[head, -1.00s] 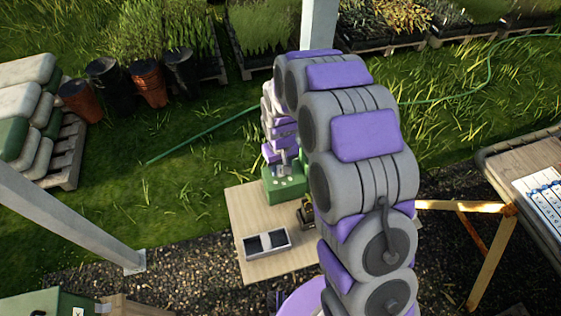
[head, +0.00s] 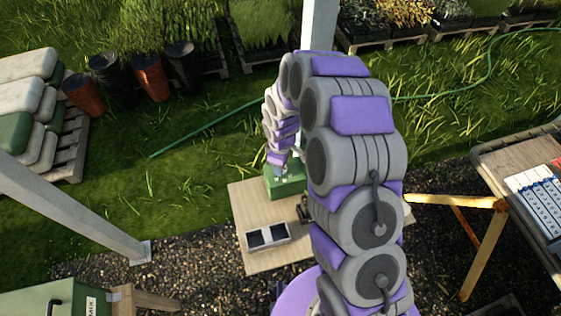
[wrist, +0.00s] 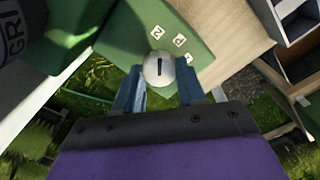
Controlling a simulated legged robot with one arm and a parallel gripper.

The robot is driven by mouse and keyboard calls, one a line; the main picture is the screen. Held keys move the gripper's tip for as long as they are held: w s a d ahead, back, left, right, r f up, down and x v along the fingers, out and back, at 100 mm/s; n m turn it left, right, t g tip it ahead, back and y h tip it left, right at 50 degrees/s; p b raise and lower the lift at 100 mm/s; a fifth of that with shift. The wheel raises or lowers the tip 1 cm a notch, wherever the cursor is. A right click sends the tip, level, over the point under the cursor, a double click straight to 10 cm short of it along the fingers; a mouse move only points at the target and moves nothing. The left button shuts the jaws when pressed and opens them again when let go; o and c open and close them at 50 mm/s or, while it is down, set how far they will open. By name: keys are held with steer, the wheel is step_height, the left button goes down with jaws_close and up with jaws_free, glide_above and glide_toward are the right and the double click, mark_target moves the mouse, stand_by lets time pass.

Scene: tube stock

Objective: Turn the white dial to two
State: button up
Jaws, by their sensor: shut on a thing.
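The white dial (wrist: 158,68) is a round knob with a dark pointer line, on top of a green box (wrist: 130,25). In the wrist view the line runs nearly up and down. Small white number tags sit beyond the dial; one (wrist: 157,32) looks like a 2 turned on its side, the others are too small to read surely. My gripper (wrist: 159,80) is shut on the dial, one blue finger on each side. In the head view the green box (head: 287,188) stands on a wooden table, with my gripper (head: 279,171) over it; the dial is hidden there.
A grey two-compartment tray (head: 268,238) is on the near part of the wooden table (head: 240,205). A dark small object beside the green box is partly hidden by my arm. Another table (head: 515,160) with a rack stands at right. A grey post (head: 75,215) rises at left.

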steer(key=shift+n, duration=0.4)
steer(key=o, duration=1.1)
steer(key=shift+c, duration=0.2)
step_height(320, 180, up, 17)
steer(key=p, duration=0.1)
steer(key=shift+r, duration=0.15)
